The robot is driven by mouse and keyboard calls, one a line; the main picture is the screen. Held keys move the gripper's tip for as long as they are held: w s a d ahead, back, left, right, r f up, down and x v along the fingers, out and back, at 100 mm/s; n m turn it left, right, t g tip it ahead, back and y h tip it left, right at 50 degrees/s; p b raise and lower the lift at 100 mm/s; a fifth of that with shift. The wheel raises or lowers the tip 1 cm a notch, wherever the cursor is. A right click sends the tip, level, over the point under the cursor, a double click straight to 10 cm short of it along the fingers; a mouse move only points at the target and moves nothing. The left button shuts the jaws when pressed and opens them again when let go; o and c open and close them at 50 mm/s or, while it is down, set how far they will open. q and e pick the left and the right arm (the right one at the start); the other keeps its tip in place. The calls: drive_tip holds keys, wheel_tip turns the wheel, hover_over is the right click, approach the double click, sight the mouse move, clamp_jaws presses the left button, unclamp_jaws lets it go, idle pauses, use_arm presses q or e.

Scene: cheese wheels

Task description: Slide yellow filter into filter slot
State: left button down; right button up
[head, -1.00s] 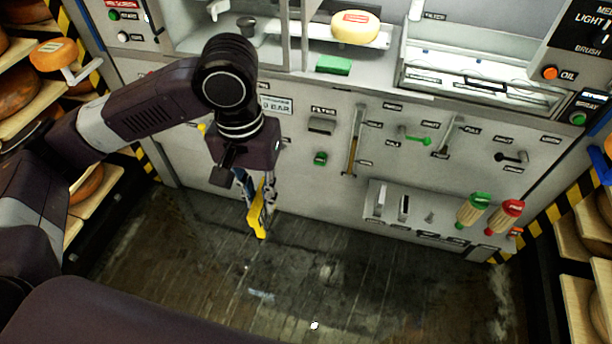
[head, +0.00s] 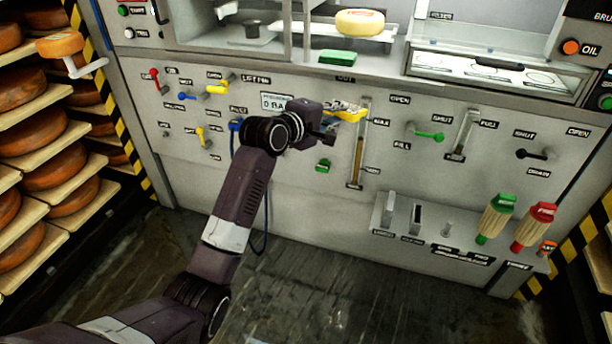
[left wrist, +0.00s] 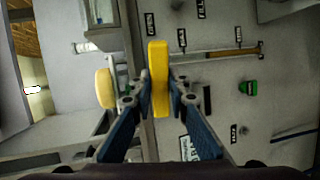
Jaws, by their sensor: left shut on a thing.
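My left gripper (head: 338,114) is shut on the yellow filter (head: 350,115) and holds it up in front of the grey panel, near the top of the tall gauge. In the left wrist view the yellow filter (left wrist: 158,80) stands upright between the two fingertips (left wrist: 158,98). The filter slot is hidden behind my gripper in the head view. In the left wrist view a dark shape (left wrist: 207,98) just right of the fingers, between them and the green knob, looks like the slot. The filter appears apart from it. My right gripper is not in view.
The tall gauge (head: 359,150) and a green knob (head: 323,166) are beside my gripper on the panel. A ledge above holds a green block (head: 338,57) and a cheese wheel (head: 360,22). Brushes (head: 495,220) stand at lower right. Cheese racks (head: 40,165) line the left.

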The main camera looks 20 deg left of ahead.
use_arm(q)
drive_tip(key=a+f+n+t+y+b, duration=0.2)
drive_tip(key=a+f, duration=0.2)
drive_tip(key=f, duration=0.4)
drive_tip(key=a+f+n+t+y+b, duration=0.1)
drive_tip(key=a+f, duration=0.3)
drive_tip(key=f, duration=0.4)
drive_tip(key=shift+w+a+n+t+y+b, duration=0.25)
drive_tip(key=shift+n+t+y+b, duration=0.2)
drive_tip(key=shift+y+b, duration=0.35)
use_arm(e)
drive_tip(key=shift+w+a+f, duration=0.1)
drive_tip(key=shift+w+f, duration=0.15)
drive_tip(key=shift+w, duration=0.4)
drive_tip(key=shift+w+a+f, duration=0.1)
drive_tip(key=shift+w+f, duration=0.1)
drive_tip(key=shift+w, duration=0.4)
use_arm(q)
drive_tip(key=shift+f, duration=0.1)
drive_tip(key=shift+w+d+b, duration=0.2)
drive_tip(key=shift+w+b, duration=1.2)
drive_tip(key=shift+w, duration=1.55)
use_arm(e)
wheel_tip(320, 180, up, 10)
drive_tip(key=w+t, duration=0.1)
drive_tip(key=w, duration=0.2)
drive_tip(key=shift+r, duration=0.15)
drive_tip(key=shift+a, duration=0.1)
